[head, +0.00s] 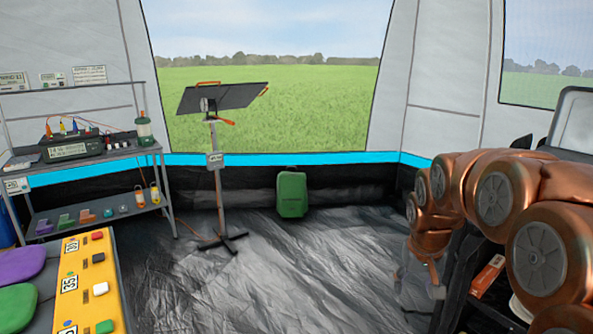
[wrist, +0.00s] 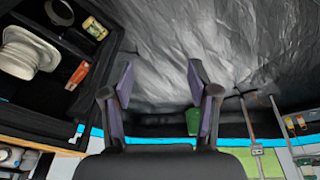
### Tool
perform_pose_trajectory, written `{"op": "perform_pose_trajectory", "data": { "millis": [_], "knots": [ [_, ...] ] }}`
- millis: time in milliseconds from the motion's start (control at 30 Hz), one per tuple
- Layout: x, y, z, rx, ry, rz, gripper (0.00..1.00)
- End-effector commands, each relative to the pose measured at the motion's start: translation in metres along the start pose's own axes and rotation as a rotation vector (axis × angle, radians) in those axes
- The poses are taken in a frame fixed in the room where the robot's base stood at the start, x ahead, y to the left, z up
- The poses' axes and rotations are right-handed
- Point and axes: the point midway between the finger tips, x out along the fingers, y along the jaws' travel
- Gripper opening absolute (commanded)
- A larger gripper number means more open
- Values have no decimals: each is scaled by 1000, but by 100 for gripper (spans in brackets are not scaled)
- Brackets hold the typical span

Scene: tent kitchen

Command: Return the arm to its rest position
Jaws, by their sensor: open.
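My copper arm reaches in from the right edge of the head view and bends down at its far end.
A black open crate (wrist: 62,118) with white dishes and an orange packet (wrist: 77,75) lies beside my gripper. A green case (head: 292,194) stands by the tent wall. A panel on a stand (head: 217,180) and a shelf (head: 95,210) are left; the middle floor is clear.

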Motion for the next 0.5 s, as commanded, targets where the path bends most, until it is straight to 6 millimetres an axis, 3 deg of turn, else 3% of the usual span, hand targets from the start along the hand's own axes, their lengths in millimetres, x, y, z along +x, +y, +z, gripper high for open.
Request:
{"op": "perform_pose_trajectory", "data": {
  "millis": [200,500],
  "knots": [
    [-9,-27,95,-34,-130,-27,60],
    [-17,-48,223,-59,-305,-48,60]
  ]
}}
